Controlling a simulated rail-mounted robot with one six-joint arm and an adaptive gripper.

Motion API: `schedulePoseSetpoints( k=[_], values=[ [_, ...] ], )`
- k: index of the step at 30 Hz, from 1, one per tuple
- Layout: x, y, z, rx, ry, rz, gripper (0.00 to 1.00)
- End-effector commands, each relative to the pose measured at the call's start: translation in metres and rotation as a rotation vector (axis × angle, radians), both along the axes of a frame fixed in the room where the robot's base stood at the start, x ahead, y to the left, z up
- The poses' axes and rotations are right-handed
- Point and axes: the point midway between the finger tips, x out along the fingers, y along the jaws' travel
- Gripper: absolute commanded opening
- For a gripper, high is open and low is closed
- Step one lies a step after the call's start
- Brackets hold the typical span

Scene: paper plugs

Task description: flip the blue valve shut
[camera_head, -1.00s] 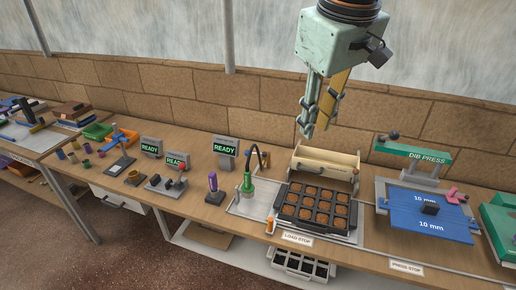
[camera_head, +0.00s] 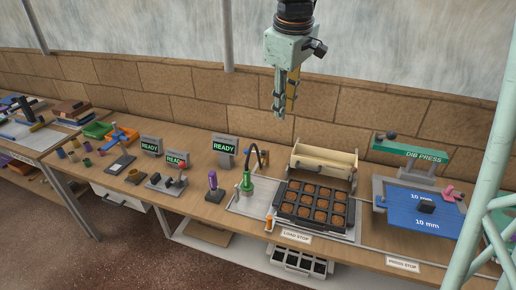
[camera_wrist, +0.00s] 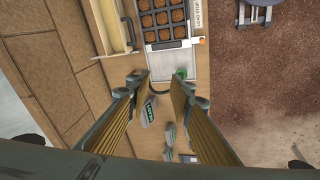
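A green tap (camera_head: 247,186) with a black curved hose stands at the left end of the metal plate, and a small brass-coloured fitting (camera_head: 263,158) shows just behind the hose. In the wrist view the green tap part (camera_wrist: 181,73) shows just past the fingertips, with the black hose beside it. My gripper (camera_head: 279,116) hangs pointing down, well above the bench and behind the tap. In the wrist view my gripper (camera_wrist: 163,84) has its two fingers apart with nothing between them.
A black tray of brown plugs (camera_head: 310,207) sits right of the tap, with a cream box (camera_head: 325,163) behind it. A READY screen (camera_head: 224,147) and a purple-handled tool (camera_head: 213,183) stand to the left. The dib press (camera_head: 409,151) is further right.

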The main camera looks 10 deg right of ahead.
Motion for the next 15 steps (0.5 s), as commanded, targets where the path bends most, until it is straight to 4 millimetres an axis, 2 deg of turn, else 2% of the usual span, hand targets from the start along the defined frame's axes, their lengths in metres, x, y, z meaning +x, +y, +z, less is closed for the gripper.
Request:
schedulePoseSetpoints(
  k=[3, 15],
  values=[
    [0.022, 0.004, -0.011, -0.011, 0.008, 0.039, 0.2],
    [0.089, 0.015, -0.054, -0.048, 0.029, 0.175, 0.2]
  ],
)
